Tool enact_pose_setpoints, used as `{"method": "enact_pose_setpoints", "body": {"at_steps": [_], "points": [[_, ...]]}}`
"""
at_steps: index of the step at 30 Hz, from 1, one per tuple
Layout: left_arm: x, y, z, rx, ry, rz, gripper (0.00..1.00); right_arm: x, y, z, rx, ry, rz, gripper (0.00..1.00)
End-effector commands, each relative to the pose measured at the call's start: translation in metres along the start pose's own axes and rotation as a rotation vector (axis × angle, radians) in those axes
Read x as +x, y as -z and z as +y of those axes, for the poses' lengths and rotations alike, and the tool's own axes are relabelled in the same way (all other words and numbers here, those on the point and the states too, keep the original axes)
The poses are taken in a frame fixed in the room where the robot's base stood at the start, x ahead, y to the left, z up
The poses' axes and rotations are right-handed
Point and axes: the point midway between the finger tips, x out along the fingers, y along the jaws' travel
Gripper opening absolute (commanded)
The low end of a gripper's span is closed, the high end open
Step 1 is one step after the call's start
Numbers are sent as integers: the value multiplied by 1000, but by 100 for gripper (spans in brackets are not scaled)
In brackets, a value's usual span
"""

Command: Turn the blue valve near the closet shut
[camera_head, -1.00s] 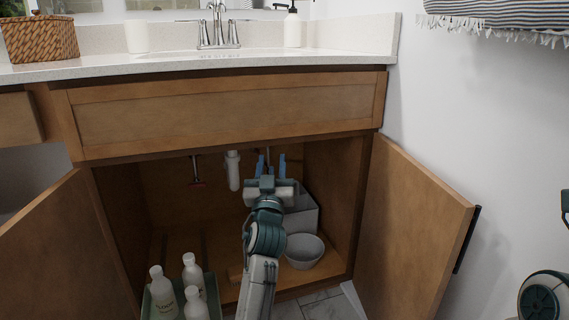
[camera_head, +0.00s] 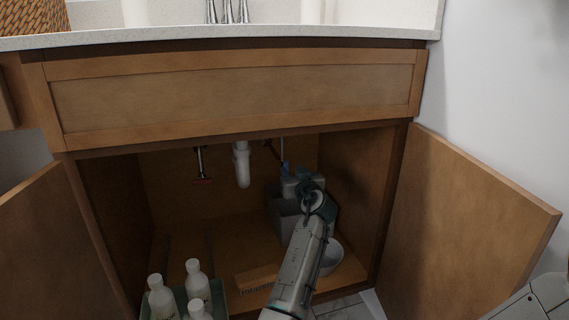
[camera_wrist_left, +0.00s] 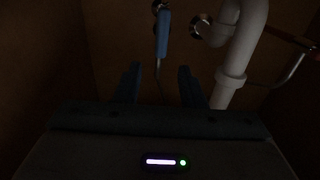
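The blue valve (camera_wrist_left: 163,34) hangs as an upright blue handle on a thin pipe in the left wrist view. It lies ahead of my left gripper (camera_wrist_left: 159,75), roughly in line with the gap between the fingers. The fingers are apart with nothing between them, and the handle looks beyond the fingertips. In the head view my left gripper (camera_head: 291,168) is inside the open cabinet, right of the white drain pipe (camera_head: 242,165). Its arm hides much of the valve area, and blue valve and fingertips are hard to tell apart there. My right gripper is out of view.
A red valve (camera_head: 202,181) hangs left of the drain pipe. White bottles (camera_head: 196,281) stand in a green tray at front left. Open cabinet doors (camera_head: 462,205) flank the opening.

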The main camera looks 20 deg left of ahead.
Motion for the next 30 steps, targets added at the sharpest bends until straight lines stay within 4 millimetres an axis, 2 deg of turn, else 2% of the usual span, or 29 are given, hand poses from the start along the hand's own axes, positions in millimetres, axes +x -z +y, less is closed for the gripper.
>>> {"method": "enact_pose_setpoints", "body": {"at_steps": [1,6,12,18,26,27,30], "points": [[11,-3,-1,1,2,3,36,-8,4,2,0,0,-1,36],[44,-4,-1,2,1,2,36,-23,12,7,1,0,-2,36],[73,-2,0,1,-1,2,36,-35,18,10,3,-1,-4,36],[86,-1,0,1,-1,1,36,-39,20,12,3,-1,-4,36],[88,0,0,0,-1,1,36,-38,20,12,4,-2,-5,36],[88,0,0,0,-1,1,34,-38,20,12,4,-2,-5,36],[87,0,0,0,-1,1,15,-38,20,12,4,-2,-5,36]]}}
